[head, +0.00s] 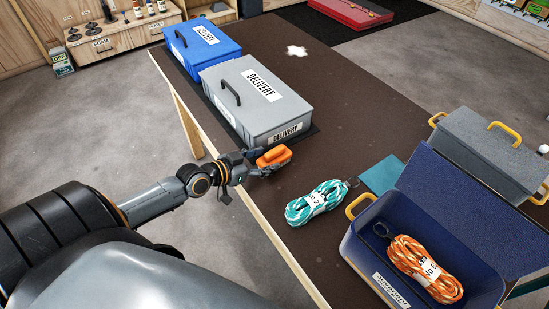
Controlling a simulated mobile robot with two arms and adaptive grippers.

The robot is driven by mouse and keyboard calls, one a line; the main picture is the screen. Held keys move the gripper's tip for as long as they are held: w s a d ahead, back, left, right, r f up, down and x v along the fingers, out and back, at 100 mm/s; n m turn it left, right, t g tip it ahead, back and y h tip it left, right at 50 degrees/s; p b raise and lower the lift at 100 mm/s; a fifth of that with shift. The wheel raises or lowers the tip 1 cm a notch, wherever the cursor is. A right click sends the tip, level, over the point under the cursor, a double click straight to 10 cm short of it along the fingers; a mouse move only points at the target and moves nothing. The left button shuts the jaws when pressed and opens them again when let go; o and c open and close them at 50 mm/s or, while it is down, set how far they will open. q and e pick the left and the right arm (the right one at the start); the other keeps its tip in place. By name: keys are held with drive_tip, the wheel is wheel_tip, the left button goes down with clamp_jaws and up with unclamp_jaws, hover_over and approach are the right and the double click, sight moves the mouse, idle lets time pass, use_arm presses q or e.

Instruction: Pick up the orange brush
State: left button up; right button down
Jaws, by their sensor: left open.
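The orange brush (274,156) is at the left edge of the brown table, in front of the grey delivery box. My left gripper (266,165) is at the brush, with its open fingers beside and partly below it in the picture. I cannot tell whether the fingers touch the brush. Part of the brush's lower side is hidden by the gripper. My right gripper does not show.
A grey delivery box (255,98) and a blue one (201,48) stand behind the brush. A teal rope coil (316,203) lies to its right. An open blue crate (365,254) holds an orange rope (425,270). The table middle (345,115) is clear.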

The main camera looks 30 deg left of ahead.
sight(274, 156)
use_arm(q)
drive_tip(key=x, duration=0.5)
drive_tip(key=shift+a, duration=0.15)
drive_tip(key=c, duration=0.9)
